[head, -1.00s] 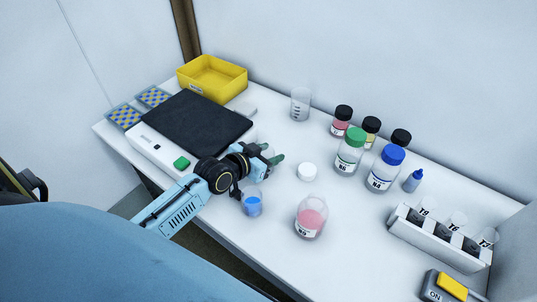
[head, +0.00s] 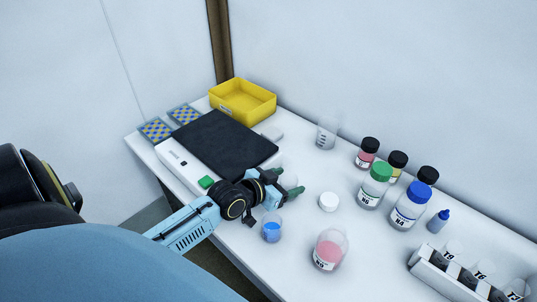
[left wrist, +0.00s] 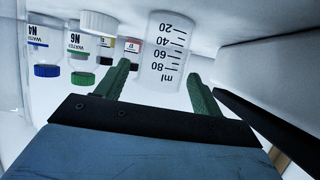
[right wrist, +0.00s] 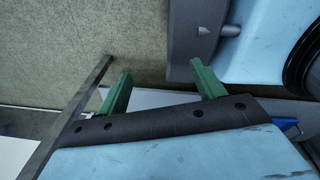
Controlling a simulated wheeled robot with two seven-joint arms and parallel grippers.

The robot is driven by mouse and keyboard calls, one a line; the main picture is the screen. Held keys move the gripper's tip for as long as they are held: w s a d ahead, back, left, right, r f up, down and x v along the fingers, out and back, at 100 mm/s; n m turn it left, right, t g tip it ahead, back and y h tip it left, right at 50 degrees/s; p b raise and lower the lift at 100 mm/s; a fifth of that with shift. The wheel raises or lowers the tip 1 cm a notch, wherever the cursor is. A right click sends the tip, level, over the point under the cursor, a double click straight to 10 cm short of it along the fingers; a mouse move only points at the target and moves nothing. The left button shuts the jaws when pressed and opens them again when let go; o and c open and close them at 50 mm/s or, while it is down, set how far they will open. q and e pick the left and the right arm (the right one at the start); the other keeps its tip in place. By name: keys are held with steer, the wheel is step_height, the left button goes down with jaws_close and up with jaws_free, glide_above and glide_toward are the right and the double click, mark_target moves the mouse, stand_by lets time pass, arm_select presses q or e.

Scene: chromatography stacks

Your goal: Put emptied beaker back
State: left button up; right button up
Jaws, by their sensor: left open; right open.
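A clear beaker (head: 326,133) with printed marks, seemingly empty, stands at the back of the table near the wall. In the left wrist view a clear graduated beaker (left wrist: 166,50) appears between and beyond my fingers, upside down in the picture. A second, small beaker (head: 271,231) with blue liquid stands near the front edge, close beside my left gripper. My left gripper (head: 292,186) is open and empty, low over the table, right of the black-topped device (head: 222,143). My right gripper (right wrist: 160,78) is open and empty; it is outside the head view.
A white cap (head: 328,202) and a pink-filled bottle (head: 329,250) stand right of the gripper. Several capped bottles, including a green-capped one (head: 374,187) and a blue-capped one (head: 409,208), line the back right. A yellow bin (head: 242,108) and a tube rack (head: 447,276) flank the table.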

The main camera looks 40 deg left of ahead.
arm_select(q)
steer(key=p+v, duration=0.1)
steer(key=v, duration=0.7)
steer(key=shift+s+a+r, duration=0.1)
steer(key=shift+s+r, duration=0.15)
steer(key=shift+s, duration=0.4)
arm_select(e)
steer(key=shift+a+r, duration=0.9)
steer(key=shift+a, duration=0.1)
steer(key=shift+s+a, duration=0.1)
steer(key=shift+a, duration=0.05)
